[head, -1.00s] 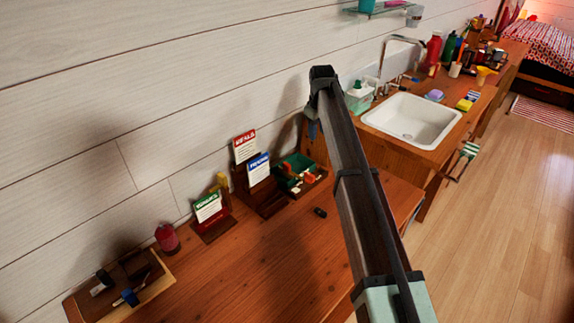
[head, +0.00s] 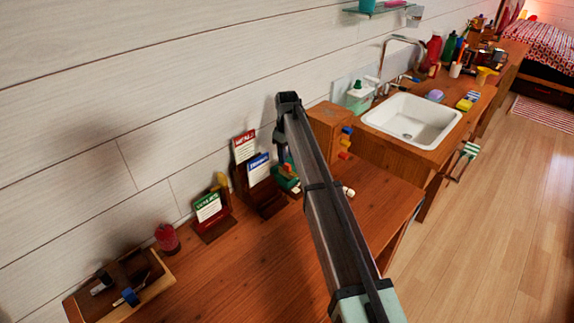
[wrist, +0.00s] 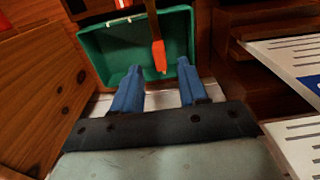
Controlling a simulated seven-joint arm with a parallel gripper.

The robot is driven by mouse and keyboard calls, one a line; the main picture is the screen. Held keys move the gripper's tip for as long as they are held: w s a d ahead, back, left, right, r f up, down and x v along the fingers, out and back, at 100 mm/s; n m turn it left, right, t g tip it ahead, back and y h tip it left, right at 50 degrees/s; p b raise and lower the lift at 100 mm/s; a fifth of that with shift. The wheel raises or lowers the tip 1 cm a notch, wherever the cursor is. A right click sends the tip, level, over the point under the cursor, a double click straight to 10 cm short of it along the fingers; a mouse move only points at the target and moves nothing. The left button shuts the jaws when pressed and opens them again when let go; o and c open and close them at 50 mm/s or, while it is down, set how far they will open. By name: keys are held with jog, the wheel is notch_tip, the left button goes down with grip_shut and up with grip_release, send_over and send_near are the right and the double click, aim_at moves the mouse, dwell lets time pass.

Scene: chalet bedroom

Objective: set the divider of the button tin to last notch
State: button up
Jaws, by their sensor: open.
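The button tin is a green open box (wrist: 95,45), seen from above in the wrist view. An orange-red piece (wrist: 157,45), which looks like the divider or its tab, stretches over the tin toward my gripper. My gripper (wrist: 159,70) is open, its two blue fingers pointing at the tin's near side. The end of the orange piece appears between the fingertips, not gripped; its height relative to them is unclear. In the head view my gripper (head: 286,162) is above the tin (head: 284,182), which my arm mostly hides. The notches cannot be made out.
Card holders with a blue-topped card (head: 258,168) and a green-topped card (head: 208,207) stand left of the tin. A wooden box with coloured knobs (head: 328,125) stands behind right, near the sink (head: 412,120). The desk's front (head: 240,265) is clear.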

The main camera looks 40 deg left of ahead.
aim_at(287, 164)
jog(key=shift+f, duration=2.5)
grip_shut()
